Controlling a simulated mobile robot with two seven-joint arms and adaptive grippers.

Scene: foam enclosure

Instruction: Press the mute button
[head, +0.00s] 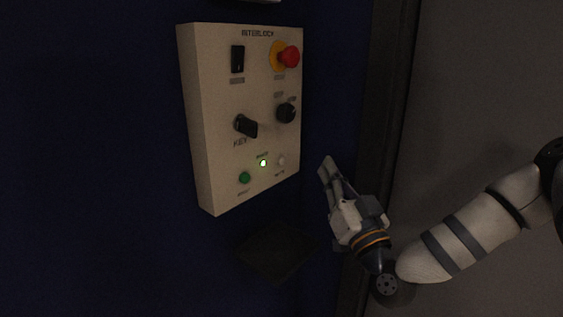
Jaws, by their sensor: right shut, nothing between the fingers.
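A cream control box labelled INTERLOCK (207,120) is mounted on the dark blue wall. Low on its face are a green button (244,178), a lit green lamp (263,163) and a small pale button (281,160). The label under the pale button is too small to read surely, but it may be the mute button. My right gripper (326,167) is shut and empty, to the right of the box's lower right edge, apart from the buttons. Its fingers point up and slightly left. My left gripper is not in view.
The box also carries a black rocker switch (238,59), a red emergency stop (290,56) on a yellow ring, a key switch (246,126) and a black knob (286,113). A dark square shape (275,250) lies below. A dark vertical frame (385,100) stands at right.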

